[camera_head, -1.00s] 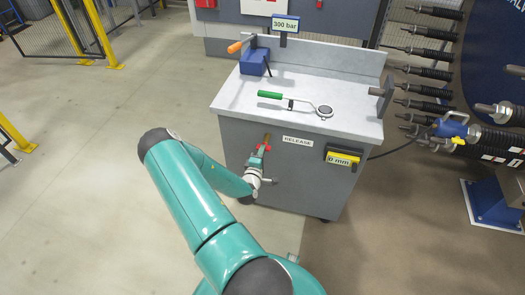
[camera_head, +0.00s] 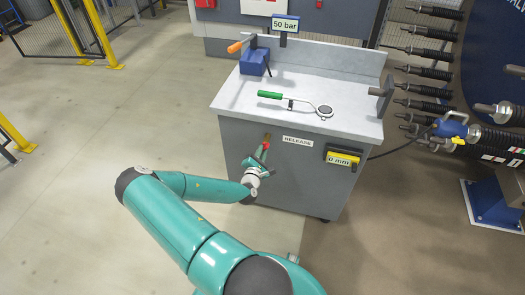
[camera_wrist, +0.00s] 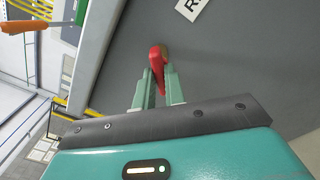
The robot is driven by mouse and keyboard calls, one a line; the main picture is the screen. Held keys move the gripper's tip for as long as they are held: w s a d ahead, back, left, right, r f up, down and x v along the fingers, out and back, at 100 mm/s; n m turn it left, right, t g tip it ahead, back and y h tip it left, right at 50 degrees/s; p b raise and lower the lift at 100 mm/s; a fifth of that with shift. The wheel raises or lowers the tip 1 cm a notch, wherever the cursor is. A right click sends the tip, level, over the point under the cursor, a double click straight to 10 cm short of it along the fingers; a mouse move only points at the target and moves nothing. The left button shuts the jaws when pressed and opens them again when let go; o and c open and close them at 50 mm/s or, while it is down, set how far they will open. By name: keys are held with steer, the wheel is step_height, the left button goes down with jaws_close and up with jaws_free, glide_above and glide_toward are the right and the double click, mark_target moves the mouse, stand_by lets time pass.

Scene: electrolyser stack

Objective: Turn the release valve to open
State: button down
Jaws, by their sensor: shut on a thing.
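The release valve has a red handle (camera_wrist: 157,61) and sits on the grey front panel of the cabinet, left of the RELEASE label (camera_head: 298,141). In the head view its red handle (camera_head: 265,146) shows at my gripper's tip. My gripper (camera_head: 261,157) reaches the panel from the front left. In the wrist view my gripper (camera_wrist: 156,84) has its two green fingers shut on the red handle, one on each side. The pressure sign (camera_head: 285,24) above the bench reads 50 bar.
A yellow gauge reading 0 mm (camera_head: 343,158) is on the panel's right. Open floor lies to the left.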

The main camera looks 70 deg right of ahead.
steer(key=n, duration=0.4)
steer(key=shift+n, duration=0.3)
steer(key=n, duration=0.4)
steer(key=c, duration=1.3)
jaws_free()
steer(key=shift+a, duration=0.1)
